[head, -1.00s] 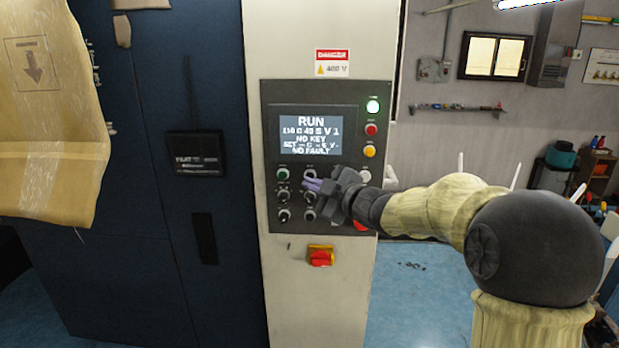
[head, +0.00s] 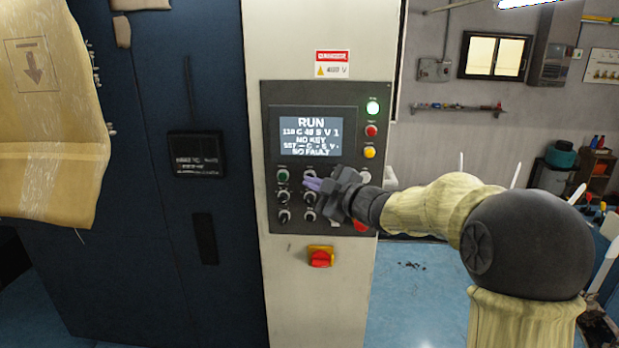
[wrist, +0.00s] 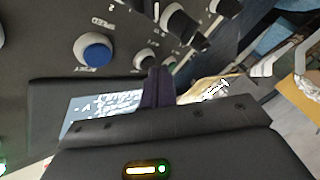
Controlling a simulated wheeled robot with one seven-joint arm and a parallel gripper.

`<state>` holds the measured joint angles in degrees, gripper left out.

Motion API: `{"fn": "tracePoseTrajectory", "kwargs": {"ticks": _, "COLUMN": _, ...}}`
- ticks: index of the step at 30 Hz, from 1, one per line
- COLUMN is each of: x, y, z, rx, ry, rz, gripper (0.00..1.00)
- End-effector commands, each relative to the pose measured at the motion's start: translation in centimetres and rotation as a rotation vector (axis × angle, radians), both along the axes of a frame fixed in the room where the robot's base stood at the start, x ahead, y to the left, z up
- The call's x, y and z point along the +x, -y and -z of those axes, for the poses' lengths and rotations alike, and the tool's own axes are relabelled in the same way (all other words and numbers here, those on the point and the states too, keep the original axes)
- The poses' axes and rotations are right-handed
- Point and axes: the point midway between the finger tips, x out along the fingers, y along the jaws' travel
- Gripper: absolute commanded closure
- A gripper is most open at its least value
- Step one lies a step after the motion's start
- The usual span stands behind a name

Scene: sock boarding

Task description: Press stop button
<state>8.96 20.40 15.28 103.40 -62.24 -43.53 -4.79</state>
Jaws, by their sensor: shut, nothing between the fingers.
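The control panel (head: 343,118) is on the pale cabinet front, with a lit RUN screen (head: 310,131). A green button (head: 282,175) is below the screen, and a pale button (head: 309,174) is right of it, just above my fingertips. I cannot read their labels, so I cannot tell which is the stop button. The wrist view shows the fingers (wrist: 158,78) near a small round control (wrist: 145,59).
Several black knobs (head: 284,215) are around the fingers. A blue button (wrist: 95,51) is at left in the wrist view. A red button (head: 371,131) and a yellow one (head: 369,152) are beside the screen. A red-yellow switch (head: 320,257) is below the panel.

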Motion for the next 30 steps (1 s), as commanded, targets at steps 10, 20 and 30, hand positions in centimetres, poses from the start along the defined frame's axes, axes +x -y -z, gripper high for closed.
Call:
{"fn": "tracePoseTrajectory", "kwargs": {"ticks": 10, "x": 0.09, "y": 0.00, "z": -0.02, "rx": 0.000, "ry": 0.000, "rz": 0.000, "gripper": 1.00}}
{"fn": "tracePoseTrajectory", "kwargs": {"ticks": 20, "x": 0.42, "y": 0.00, "z": -0.01, "rx": 0.000, "ry": 0.000, "rz": 0.000, "gripper": 1.00}}
{"fn": "tracePoseTrajectory", "kwargs": {"ticks": 30, "x": 0.75, "y": 0.02, "z": 0.02, "rx": 0.000, "ry": 0.000, "rz": 0.000, "gripper": 1.00}}
